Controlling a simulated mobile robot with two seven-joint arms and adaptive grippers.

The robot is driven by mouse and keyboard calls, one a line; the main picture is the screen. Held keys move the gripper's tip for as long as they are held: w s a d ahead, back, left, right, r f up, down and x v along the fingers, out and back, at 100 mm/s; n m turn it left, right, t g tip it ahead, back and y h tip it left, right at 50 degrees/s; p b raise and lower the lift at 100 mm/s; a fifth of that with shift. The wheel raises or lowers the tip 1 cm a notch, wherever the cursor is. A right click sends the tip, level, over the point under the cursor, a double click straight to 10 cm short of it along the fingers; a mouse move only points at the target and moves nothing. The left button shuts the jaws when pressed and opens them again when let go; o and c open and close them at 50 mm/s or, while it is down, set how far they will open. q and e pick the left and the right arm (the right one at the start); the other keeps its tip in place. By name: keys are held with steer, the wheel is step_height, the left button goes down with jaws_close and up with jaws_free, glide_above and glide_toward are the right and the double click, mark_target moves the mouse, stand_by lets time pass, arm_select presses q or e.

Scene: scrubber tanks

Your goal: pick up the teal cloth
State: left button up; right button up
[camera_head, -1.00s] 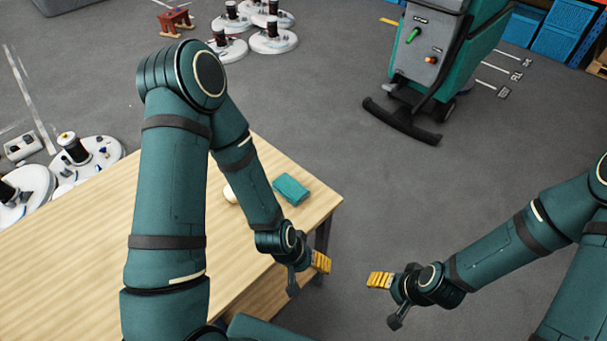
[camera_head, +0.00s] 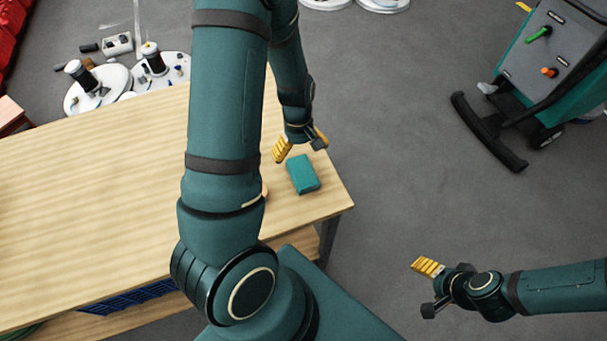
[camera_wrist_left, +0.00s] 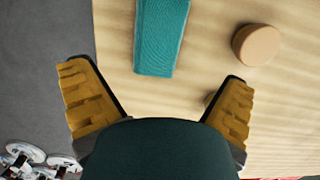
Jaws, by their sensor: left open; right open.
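The teal cloth (camera_head: 303,174) is a folded rectangular block lying on the wooden table (camera_head: 110,190) near its right end. It also shows in the left wrist view (camera_wrist_left: 160,38), at the top, ahead of the fingers. My left gripper (camera_head: 301,146) is open and empty, over the table just beyond the cloth in the head view. In the left wrist view the two yellow fingers (camera_wrist_left: 158,98) are spread wide, and the cloth is apart from them. My right gripper (camera_head: 428,279) is open and empty, out over the floor right of the table.
A round tan object (camera_wrist_left: 257,45) sits on the table beside the cloth, mostly hidden by my left arm in the head view. A teal floor scrubber (camera_head: 545,75) stands on the floor at upper right. White round bases (camera_head: 150,75) stand behind the table.

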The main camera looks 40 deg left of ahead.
mark_target(302, 171)
arm_select(q)
steer(key=f, duration=0.3)
steer(key=shift+s+d+f+b, duration=0.1)
steer(key=shift+s+f+b, duration=0.15)
steer(key=shift+f+b, duration=0.1)
steer(key=shift+d+f+b, duration=0.2)
steer(key=shift+f+b, duration=0.2)
steer(key=shift+f, duration=1)
steer(key=shift+d+f+b, duration=0.2)
steer(key=shift+f+b, duration=0.15)
steer(key=shift+f, duration=1)
steer(key=shift+r, duration=0.1)
steer(key=c, duration=1)
